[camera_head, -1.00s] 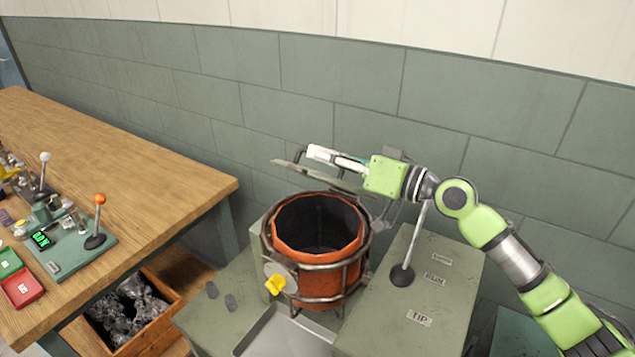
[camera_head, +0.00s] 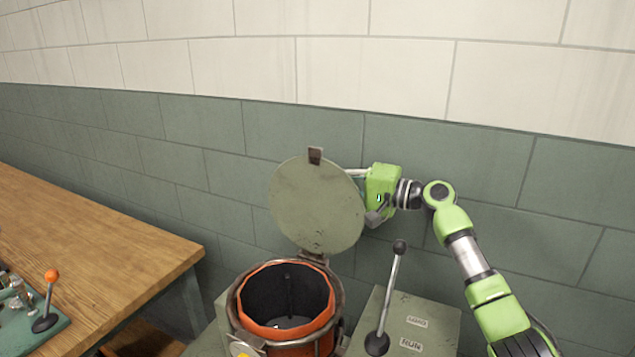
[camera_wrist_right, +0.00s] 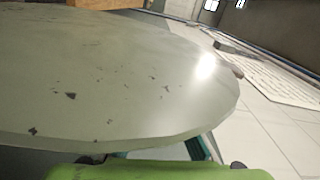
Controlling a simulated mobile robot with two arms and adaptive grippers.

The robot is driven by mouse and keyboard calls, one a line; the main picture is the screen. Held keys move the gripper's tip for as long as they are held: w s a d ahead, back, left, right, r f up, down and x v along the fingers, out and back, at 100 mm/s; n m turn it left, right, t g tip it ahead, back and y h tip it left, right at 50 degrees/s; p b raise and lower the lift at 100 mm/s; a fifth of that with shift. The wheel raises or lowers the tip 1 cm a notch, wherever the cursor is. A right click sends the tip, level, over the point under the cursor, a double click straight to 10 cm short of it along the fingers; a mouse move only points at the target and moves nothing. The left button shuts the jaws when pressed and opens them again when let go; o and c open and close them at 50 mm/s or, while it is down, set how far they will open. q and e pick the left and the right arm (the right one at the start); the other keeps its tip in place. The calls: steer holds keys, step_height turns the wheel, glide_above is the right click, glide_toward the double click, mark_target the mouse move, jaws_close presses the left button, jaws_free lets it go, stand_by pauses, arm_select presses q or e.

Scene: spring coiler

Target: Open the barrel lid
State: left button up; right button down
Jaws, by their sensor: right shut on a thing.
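The barrel (camera_head: 265,295) is an orange, open-topped drum in a metal cage, with a dark inside. Its round grey-green lid (camera_head: 315,205) stands nearly upright above the barrel's back edge, on a hinge (camera_head: 313,257), with a small tab at its top. My right gripper (camera_head: 357,172) is shut on the lid at its upper right edge; its fingertips are mostly hidden behind the lid. In the right wrist view the lid (camera_wrist_right: 120,80) fills much of the picture. My left gripper is not in view.
A black-knobbed lever (camera_head: 392,285) stands on a grey box (camera_head: 430,325) right of the barrel, below my right arm. A wooden table (camera_head: 100,260) with an orange-knobbed lever (camera_head: 48,300) is at the left. A tiled wall (camera_head: 200,140) is behind.

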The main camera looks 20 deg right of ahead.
steer(key=shift+w+d+f+m, duration=0.8)
steer(key=shift+w+d+m, duration=0.2)
steer(key=shift+w+d, duration=0.1)
steer(key=shift+a, duration=0.1)
steer(key=c, duration=2.2)
jaws_free()
steer(key=shift+o, duration=0.2)
steer(key=v, duration=1.2)
steer(key=shift+w, duration=0.1)
